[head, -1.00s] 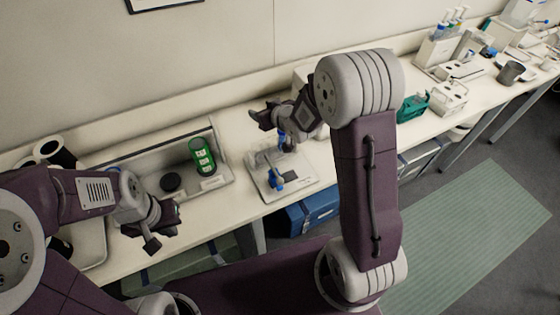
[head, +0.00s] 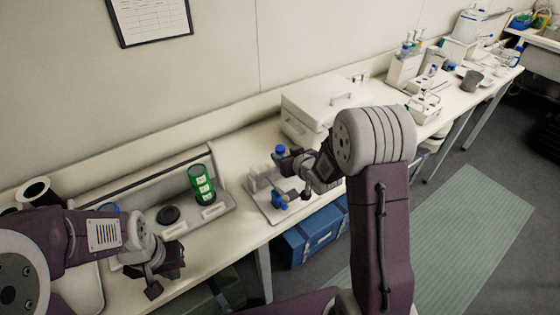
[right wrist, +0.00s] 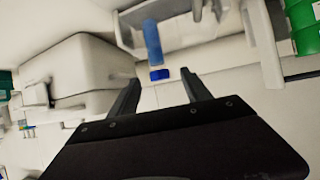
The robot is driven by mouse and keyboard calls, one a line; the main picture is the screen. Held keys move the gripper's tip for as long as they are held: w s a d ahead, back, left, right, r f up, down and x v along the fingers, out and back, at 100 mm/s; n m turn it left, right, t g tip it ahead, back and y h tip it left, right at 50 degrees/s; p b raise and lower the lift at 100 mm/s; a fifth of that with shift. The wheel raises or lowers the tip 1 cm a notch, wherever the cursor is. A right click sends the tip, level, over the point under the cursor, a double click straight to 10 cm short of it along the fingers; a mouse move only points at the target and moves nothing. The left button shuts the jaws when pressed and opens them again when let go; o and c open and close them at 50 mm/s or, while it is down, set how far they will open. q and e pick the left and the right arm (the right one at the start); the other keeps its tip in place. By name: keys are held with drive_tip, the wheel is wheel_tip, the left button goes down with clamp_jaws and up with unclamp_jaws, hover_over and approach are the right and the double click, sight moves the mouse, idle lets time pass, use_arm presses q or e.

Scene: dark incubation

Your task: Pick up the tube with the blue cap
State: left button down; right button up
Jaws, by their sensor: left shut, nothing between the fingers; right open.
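A blue cap (head: 280,150) shows at the clear stand on the bench, just beyond the upper finger of my right gripper (head: 292,176). A second blue piece (head: 279,202) sits lower at the stand's front. My right gripper is open, to the right of the stand, fingers pointing left. In the right wrist view, a small blue cap (right wrist: 159,74) lies between the fingertip lines, apart from both fingers, with a longer blue piece (right wrist: 152,42) above it. The tube's body is hard to make out. My left gripper (head: 166,277) is shut and empty at the bench's front left.
A green cylinder (head: 201,184) stands in a grey tray left of the stand, beside a black disc (head: 168,215). A white box (head: 325,102) stands behind my right gripper. A blue case (head: 312,236) is below the bench. Racks and bottles fill the bench's far right.

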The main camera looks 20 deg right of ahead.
sight(282, 152)
drive_tip(key=shift+w+a+f, duration=0.1)
drive_tip(key=shift+w, duration=0.1)
drive_tip(key=x, duration=0.2)
drive_tip(key=p+x, duration=0.1)
drive_tip(key=x, duration=0.2)
drive_tip(key=shift+w+d+p, duration=0.15)
drive_tip(key=shift+d+p, duration=0.05)
drive_tip(key=shift+p, duration=0.1)
drive_tip(key=shift+w+f, duration=0.1)
drive_tip(key=c, duration=0.8)
clamp_jaws()
